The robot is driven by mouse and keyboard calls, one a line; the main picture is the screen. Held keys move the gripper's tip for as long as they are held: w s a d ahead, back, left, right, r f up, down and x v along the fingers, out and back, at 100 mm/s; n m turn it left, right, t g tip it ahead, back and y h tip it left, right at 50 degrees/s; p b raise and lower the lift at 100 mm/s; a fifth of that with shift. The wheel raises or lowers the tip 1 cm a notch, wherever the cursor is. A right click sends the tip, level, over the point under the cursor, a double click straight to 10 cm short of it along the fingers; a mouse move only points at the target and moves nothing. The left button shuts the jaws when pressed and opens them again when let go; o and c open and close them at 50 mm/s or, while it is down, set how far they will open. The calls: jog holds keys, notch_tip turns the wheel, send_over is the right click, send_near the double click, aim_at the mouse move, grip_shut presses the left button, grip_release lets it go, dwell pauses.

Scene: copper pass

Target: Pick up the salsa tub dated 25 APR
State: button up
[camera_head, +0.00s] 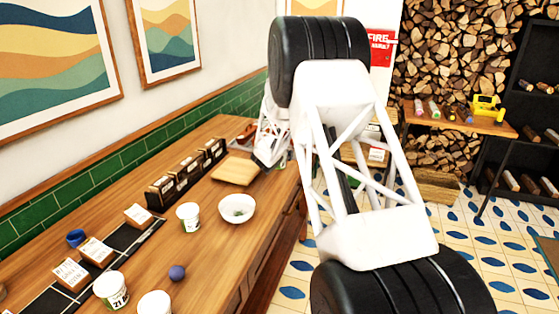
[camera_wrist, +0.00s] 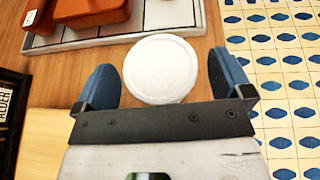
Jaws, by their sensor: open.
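A round tub with a plain white lid (camera_wrist: 160,68) sits between the two blue fingers of my gripper (camera_wrist: 164,84) in the wrist view. The fingers are open, one on each side, with a gap at least on the right. The tub's side and date are hidden from above. In the head view my gripper (camera_head: 265,160) is over the far part of the counter, largely hidden by my arm. Nearer stand a tub whose label begins with 21 (camera_head: 110,291), a tub at the bottom edge (camera_head: 155,303) and another tub (camera_head: 188,217); the latter two dates are unreadable.
A white bowl (camera_head: 237,209), a purple ball (camera_head: 177,273), a wooden board (camera_head: 236,171) and dark boxes (camera_head: 185,175) stand on the wooden counter. In the wrist view, a grey-edged tray (camera_wrist: 172,14) with orange-brown containers (camera_wrist: 92,12) lies just beyond the tub. Tiled floor drops away right.

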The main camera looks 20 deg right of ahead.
jog(key=shift+w+d+f, duration=0.25)
jog(key=shift+w+d, duration=0.2)
jog(key=shift+w, duration=0.05)
dwell(0.3)
jog(key=c, duration=1)
